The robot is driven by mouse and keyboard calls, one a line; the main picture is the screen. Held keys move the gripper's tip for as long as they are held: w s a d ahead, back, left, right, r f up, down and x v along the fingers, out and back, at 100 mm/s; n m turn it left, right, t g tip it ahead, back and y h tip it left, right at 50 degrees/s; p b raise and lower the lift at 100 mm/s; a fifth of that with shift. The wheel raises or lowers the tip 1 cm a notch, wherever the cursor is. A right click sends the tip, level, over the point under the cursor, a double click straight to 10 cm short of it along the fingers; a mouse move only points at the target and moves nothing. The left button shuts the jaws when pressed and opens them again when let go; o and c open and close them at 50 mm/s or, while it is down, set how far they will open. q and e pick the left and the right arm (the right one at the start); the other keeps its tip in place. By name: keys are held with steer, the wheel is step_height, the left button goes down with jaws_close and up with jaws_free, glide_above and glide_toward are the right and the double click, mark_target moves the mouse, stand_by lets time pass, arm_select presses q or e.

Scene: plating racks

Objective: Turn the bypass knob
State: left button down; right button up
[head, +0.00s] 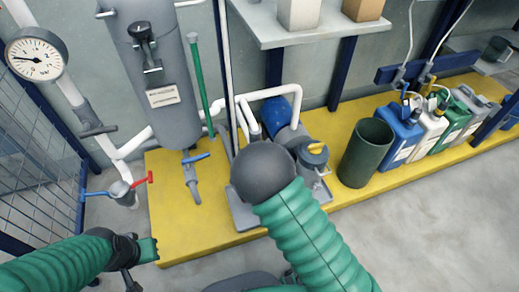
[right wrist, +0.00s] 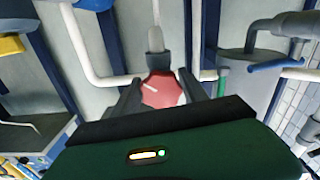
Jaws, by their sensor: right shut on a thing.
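A red lobed knob (right wrist: 162,90) sits at the end of a grey stem in the right wrist view. My right gripper (right wrist: 163,95) has one dark finger on each side of it and is shut on it. In the head view my right forearm and dark wrist cover the knob and the right gripper's fingers. My left gripper (head: 143,252) is at the lower left of the head view, away from the knob, beside the yellow platform's near left corner. Its fingers are not clear enough to tell whether they are open.
A grey tank (head: 155,70) and a pressure gauge (head: 37,57) stand at the left, with a red-and-blue-handled valve (head: 120,190) below. A blue-handled valve (head: 192,175) is under the tank. A dark green bin (head: 366,153) and several canisters (head: 400,135) stand on the yellow platform (head: 175,235).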

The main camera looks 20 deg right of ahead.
steer(key=c, duration=0.6)
steer(key=shift+r+n+p, duration=0.2)
steer(key=shift+n+p, duration=0.4)
steer(key=shift+p, duration=0.1)
steer(key=shift+c, duration=0.2)
steer(key=shift+n, duration=0.4)
steer(key=shift+f, duration=0.2)
steer(key=o, duration=1.4)
steer(key=shift+c, duration=0.2)
